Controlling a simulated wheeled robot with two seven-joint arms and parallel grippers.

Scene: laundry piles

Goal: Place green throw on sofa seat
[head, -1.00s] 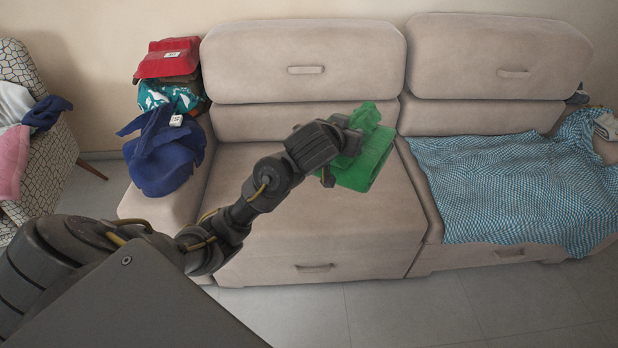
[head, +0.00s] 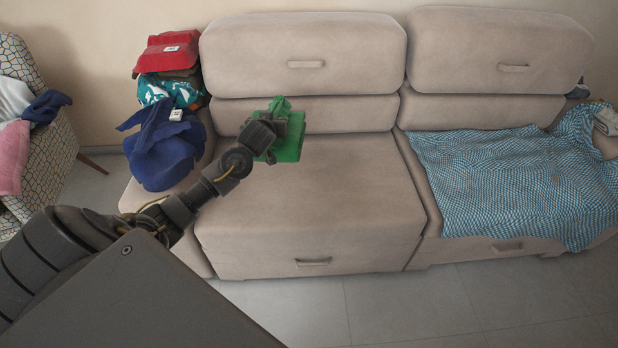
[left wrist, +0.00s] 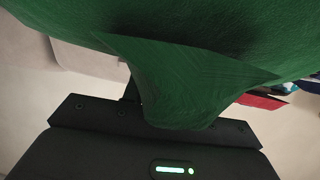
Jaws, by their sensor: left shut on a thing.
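The green throw (head: 287,148) is a folded bundle at the back of the left sofa seat (head: 320,200), in front of the backrest. My left gripper (head: 268,132) is shut on the throw, with a tuft of it sticking up above the fingers. In the left wrist view the green throw (left wrist: 190,85) fills the upper part and hangs down over the gripper, hiding the fingertips. I cannot tell whether the throw touches the seat. My right gripper is not in view.
A blue-white patterned blanket (head: 520,185) covers the right seat. On the left armrest are a blue cloth (head: 165,150), a teal patterned cloth (head: 170,92) and a red one (head: 167,55). A patterned armchair (head: 58,150) with clothes stands far left. The left seat's front is clear.

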